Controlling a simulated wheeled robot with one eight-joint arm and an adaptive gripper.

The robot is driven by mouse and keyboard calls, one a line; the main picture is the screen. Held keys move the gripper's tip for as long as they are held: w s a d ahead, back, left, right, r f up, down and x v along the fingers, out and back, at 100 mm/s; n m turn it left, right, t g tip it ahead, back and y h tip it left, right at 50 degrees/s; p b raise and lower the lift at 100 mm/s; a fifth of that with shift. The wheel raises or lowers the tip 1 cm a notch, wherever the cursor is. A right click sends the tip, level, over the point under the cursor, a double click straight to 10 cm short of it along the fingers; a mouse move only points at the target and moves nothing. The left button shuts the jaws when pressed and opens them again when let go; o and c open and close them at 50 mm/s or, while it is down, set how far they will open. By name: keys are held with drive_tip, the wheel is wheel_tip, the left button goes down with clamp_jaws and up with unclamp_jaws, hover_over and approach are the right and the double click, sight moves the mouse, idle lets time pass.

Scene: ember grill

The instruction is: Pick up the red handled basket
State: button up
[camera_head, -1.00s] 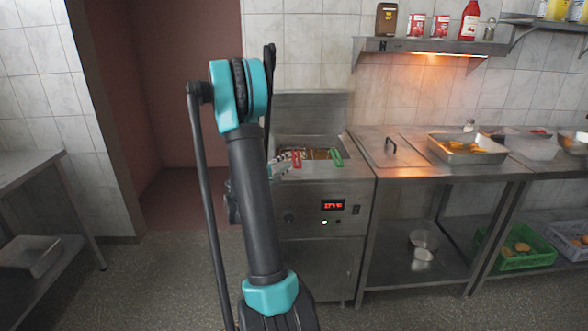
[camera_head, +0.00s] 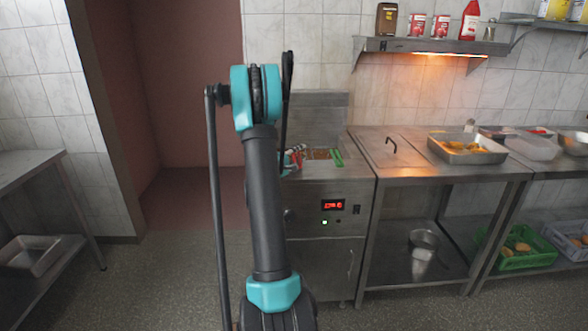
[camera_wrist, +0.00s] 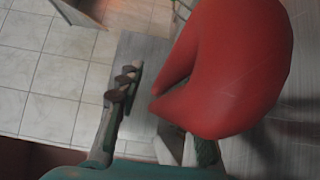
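The red handle of the basket (camera_head: 299,155) shows at the fryer, just right of my arm in the head view. In the wrist view the red handle (camera_wrist: 232,65) is very close and large, with its lower end reaching into the space between my fingers. My gripper (camera_wrist: 160,112) looks open, with the dark left finger apart from the handle. The right finger is partly hidden behind the handle, so I cannot tell whether it touches. In the head view my arm hides much of the gripper and the basket.
A green handle (camera_head: 338,157) stands right of the red one at the fryer (camera_head: 322,220). A steel counter with a lid (camera_head: 392,150) and a food tray (camera_head: 467,153) is to the right. A heated shelf (camera_head: 430,47) hangs above. Open floor lies to the left.

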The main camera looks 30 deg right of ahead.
clamp_jaws()
drive_tip(key=shift+r, duration=0.15)
idle(0.4)
wheel_tip(320, 180, up, 20)
idle(0.5)
